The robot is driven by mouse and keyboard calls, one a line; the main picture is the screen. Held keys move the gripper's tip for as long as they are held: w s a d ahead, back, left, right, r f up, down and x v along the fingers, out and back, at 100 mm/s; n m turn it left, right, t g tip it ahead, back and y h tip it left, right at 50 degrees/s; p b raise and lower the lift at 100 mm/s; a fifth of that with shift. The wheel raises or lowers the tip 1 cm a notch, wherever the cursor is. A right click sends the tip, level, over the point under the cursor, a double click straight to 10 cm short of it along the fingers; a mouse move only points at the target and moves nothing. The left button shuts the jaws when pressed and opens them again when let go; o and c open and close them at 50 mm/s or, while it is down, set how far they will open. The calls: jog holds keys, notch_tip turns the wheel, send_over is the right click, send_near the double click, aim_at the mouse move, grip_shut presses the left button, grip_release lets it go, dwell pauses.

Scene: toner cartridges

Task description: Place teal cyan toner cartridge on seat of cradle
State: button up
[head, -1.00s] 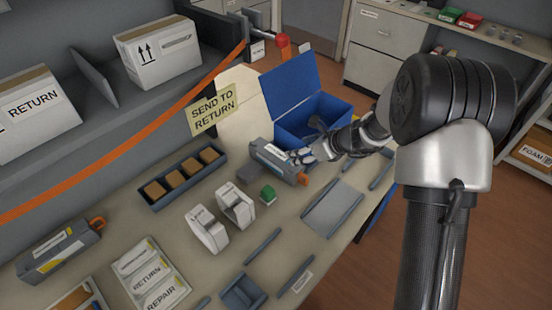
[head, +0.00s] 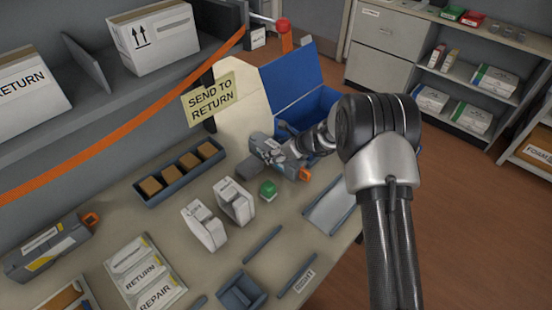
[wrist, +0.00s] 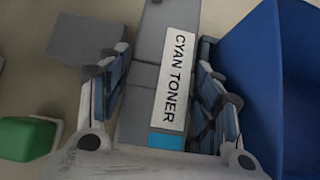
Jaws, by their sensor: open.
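The cyan toner cartridge (head: 262,147) is a grey block with an orange end tab, lying on the bench in front of the blue bin. In the wrist view its "CYAN TONER" label (wrist: 175,80) and a cyan patch show. My gripper (wrist: 165,55) is open, with its fingers on either side of the cartridge; contact cannot be told. In the head view my gripper (head: 288,150) is over the cartridge and hides part of it. A flat grey plate with side rails (head: 328,208) and a small blue-grey tray (head: 228,291) lie nearer the front; I cannot tell which is the cradle.
The open blue bin (head: 318,102) stands close beside my gripper. A green button (head: 267,188), white boxes (head: 233,203) and a tray of brown blocks (head: 150,203) are nearby. Another grey cartridge (head: 50,245) lies at the left. Loose rails (head: 262,243) lie near the front.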

jog(key=shift+w+a+f, duration=0.2)
jog(key=shift+a+f, duration=0.05)
jog(key=c, duration=1.2)
jog(key=shift+r, duration=0.25)
jog(key=shift+c, duration=0.9)
